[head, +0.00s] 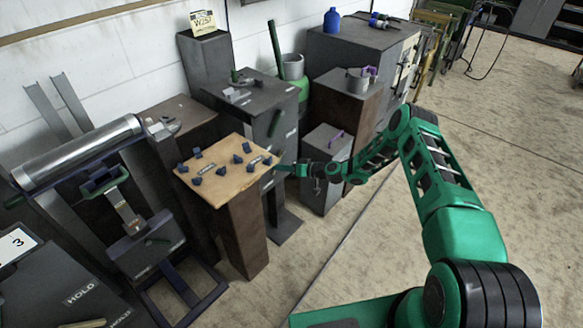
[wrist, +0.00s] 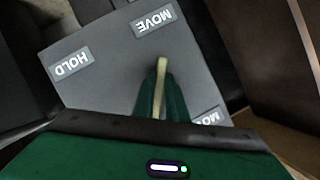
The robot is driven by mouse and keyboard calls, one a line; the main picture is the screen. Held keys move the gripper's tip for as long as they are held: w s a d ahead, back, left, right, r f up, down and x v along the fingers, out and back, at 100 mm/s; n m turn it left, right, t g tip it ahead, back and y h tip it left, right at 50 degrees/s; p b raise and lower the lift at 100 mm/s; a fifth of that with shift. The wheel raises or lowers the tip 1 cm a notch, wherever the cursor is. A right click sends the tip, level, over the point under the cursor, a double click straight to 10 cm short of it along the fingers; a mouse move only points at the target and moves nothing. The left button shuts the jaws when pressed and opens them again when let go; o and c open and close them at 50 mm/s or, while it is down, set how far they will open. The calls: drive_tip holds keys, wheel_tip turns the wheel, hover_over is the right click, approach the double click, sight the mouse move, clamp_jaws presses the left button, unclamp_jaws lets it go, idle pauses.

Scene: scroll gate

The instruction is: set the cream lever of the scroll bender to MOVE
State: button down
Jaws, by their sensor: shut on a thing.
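In the wrist view, the thin cream lever (wrist: 161,72) stands up between the green fingers of my gripper (wrist: 161,98), which are shut on it. The lever rises over a grey panel (wrist: 105,82). A HOLD label (wrist: 72,61) is at the panel's left and a MOVE label (wrist: 153,22) at its top, both upside down. Another label (wrist: 208,117) at lower right is partly hidden. The lever's base is hidden by my gripper, and I cannot tell its exact setting. In the head view, my gripper (head: 284,168) is beside a dark grey stand; the lever cannot be made out there.
A wooden-topped pedestal (head: 226,168) with several small dark blocks is just left of my gripper. The tall dark grey stand (head: 258,105) is behind it. A lower grey box (head: 326,150) stands to the right. The concrete floor (head: 370,270) in front is open.

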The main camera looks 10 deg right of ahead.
drive_tip(key=shift+w+d+r, duration=0.2)
drive_tip(key=shift+w+d, duration=0.1)
drive_tip(key=shift+d, duration=0.1)
drive_tip(key=c, duration=1.9)
unclamp_jaws()
drive_tip(key=shift+c, duration=0.2)
drive_tip(key=shift+o, duration=0.9)
drive_tip(key=shift+s, duration=0.1)
drive_tip(key=shift+s+a+f, duration=0.1)
drive_tip(key=shift+a, duration=0.1)
drive_tip(key=v, duration=1)
drive_tip(key=shift+s+d, duration=0.15)
drive_tip(key=shift+d, duration=0.2)
